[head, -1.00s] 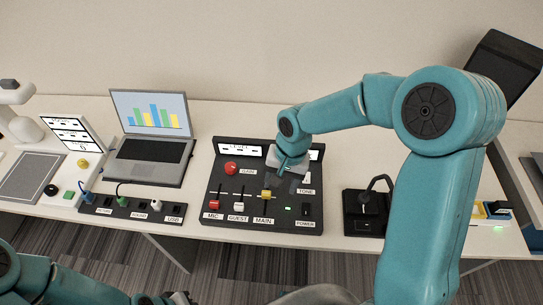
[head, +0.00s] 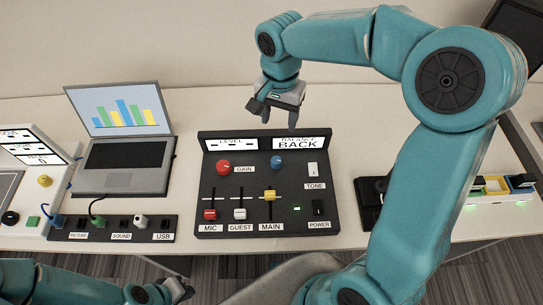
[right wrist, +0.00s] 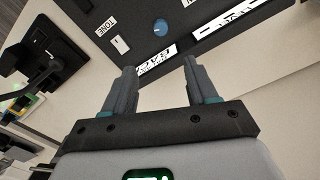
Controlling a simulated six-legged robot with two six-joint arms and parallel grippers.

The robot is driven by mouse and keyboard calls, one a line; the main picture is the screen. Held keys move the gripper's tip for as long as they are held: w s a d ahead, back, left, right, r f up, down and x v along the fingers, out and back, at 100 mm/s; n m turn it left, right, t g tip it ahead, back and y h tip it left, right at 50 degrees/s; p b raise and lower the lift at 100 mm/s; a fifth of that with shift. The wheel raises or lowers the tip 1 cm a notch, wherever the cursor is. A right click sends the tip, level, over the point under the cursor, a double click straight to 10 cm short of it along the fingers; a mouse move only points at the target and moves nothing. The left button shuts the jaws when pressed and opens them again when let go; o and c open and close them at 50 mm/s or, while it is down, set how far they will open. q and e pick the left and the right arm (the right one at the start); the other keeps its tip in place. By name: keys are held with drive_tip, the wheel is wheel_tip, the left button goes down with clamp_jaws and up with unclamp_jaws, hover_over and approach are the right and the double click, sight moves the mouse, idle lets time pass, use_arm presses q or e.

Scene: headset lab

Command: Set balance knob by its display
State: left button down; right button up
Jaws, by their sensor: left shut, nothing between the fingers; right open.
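The blue balance knob (head: 277,162) sits on the black mixer panel (head: 208,200), below the balance display (head: 298,143), which reads "BACK". The knob also shows in the right wrist view (right wrist: 160,27), beyond the fingers, with the display (right wrist: 156,62) partly hidden by a finger. My right gripper (head: 277,110) is open and empty, raised above and behind the panel, clear of the knob. In the right wrist view its two fingers (right wrist: 160,85) are apart. My left gripper (head: 180,290) is low at the bottom edge, shut and empty, away from the panel.
The panel also has a red gain knob (head: 223,167), a white tone switch (head: 312,169), several sliders and a power switch (head: 318,207). A laptop (head: 125,165) and a socket strip (head: 110,228) are to the left. Another black device stands right, partly behind my right arm.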

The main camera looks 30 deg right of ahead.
sight(276, 160)
drive_tip(key=f, duration=1.5)
drive_tip(key=shift+s+a, duration=0.15)
drive_tip(key=shift+a, duration=0.1)
drive_tip(key=shift+a+f, duration=0.15)
drive_tip(key=shift+f, duration=0.55)
drive_tip(key=c, duration=1.1)
